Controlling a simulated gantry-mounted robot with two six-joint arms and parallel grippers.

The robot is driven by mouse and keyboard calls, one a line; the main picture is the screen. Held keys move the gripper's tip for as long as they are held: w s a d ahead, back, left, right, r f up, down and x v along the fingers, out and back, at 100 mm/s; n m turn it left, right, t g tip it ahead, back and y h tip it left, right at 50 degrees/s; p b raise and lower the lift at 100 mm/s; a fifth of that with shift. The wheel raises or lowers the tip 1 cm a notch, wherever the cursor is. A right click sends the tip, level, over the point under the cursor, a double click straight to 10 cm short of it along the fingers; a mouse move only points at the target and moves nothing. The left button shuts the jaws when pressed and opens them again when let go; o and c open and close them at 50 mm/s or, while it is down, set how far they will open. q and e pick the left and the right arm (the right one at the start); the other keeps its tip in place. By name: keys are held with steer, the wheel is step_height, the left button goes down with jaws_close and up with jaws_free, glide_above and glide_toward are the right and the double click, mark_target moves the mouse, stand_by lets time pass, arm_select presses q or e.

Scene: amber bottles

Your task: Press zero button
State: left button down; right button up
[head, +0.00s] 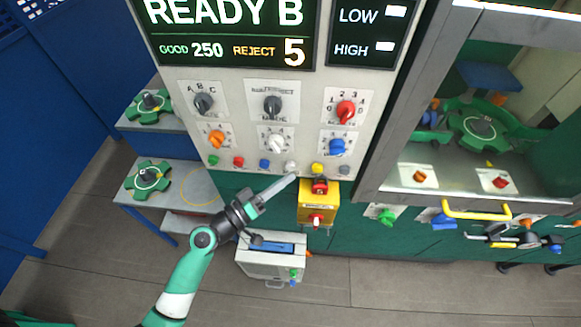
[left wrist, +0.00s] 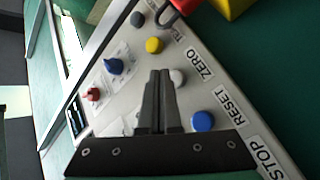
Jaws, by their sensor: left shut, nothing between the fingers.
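The white button (head: 291,166) is in the bottom row of the pale control panel. It also shows in the left wrist view (left wrist: 178,78), with the label ZERO (left wrist: 200,63) beside it. My left gripper (head: 293,177) is shut and empty, with its tips close to the white button. My right gripper is out of view.
A blue button (left wrist: 203,121) marked RESET and a yellow button (left wrist: 154,45) flank the white one. A yellow box with a red knob (head: 317,208) juts out just below the panel. Selector knobs (head: 274,104) sit above. A grey case (head: 270,262) is below.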

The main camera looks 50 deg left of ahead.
arm_select(q)
steer(key=shift+w+a, duration=0.1)
stand_by(0.6)
steer(key=shift+w+a, duration=0.2)
steer(key=shift+w, duration=0.05)
steer(key=shift+w+a+b, duration=0.3)
steer(key=shift+b, duration=0.15)
stand_by(0.6)
stand_by(0.3)
steer(key=shift+s+d, duration=0.6)
steer(key=shift+s, duration=0.05)
steer(key=shift+s+d, duration=1.7)
steer(key=shift+s, duration=0.15)
